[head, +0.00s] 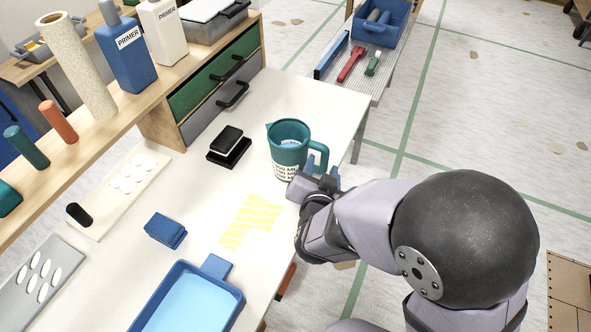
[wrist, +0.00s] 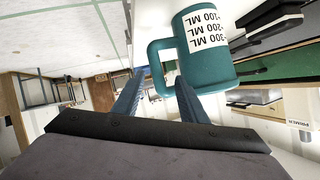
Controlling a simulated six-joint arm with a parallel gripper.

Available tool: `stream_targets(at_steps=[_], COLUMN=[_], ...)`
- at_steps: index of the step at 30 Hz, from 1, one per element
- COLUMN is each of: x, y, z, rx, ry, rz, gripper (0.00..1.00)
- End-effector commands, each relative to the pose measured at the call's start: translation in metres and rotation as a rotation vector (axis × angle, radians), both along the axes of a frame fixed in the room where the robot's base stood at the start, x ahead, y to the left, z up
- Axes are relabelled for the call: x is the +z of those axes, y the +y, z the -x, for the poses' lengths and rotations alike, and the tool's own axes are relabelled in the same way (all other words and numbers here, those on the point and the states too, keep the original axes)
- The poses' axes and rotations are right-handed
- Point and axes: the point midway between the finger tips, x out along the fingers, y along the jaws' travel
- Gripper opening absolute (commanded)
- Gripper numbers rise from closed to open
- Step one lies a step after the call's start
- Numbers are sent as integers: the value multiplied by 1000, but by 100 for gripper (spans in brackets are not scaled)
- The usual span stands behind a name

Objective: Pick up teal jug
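The teal jug (head: 288,146) stands upright near the right edge of the white table, with a white measuring label on its side. Its handle (head: 322,155) points right, towards my gripper (head: 322,172). In the wrist view the jug (wrist: 207,62) appears tipped over because of the camera angle. There, my gripper (wrist: 160,82) is open, its two blue fingers spread with the handle (wrist: 156,66) in line with the gap between them. The fingertips are close to the handle; I cannot tell whether they touch it.
A black block (head: 228,146) sits left of the jug. Yellow strips (head: 250,220), a blue block (head: 165,230) and a blue tray (head: 232,302) of light blue liquid lie nearer. A shelf with primer bottles (head: 127,52) stands behind. Floor lies open to the right.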

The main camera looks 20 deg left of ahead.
Motion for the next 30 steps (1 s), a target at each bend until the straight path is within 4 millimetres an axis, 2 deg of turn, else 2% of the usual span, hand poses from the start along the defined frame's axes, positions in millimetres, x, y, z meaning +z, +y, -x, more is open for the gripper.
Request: stream_targets(at_steps=[1, 7, 16, 24, 30], x=[-19, -30, -29, -26, -26], y=[4, 4, 0, -1, 2], z=[1, -9, -17, -18, -33], rx=[1, -8, -19, -22, -24], ry=[-46, -264, -475, -506, -504], rz=[12, 117, 256, 279, 278], gripper=[39, 39, 39, 39, 39])
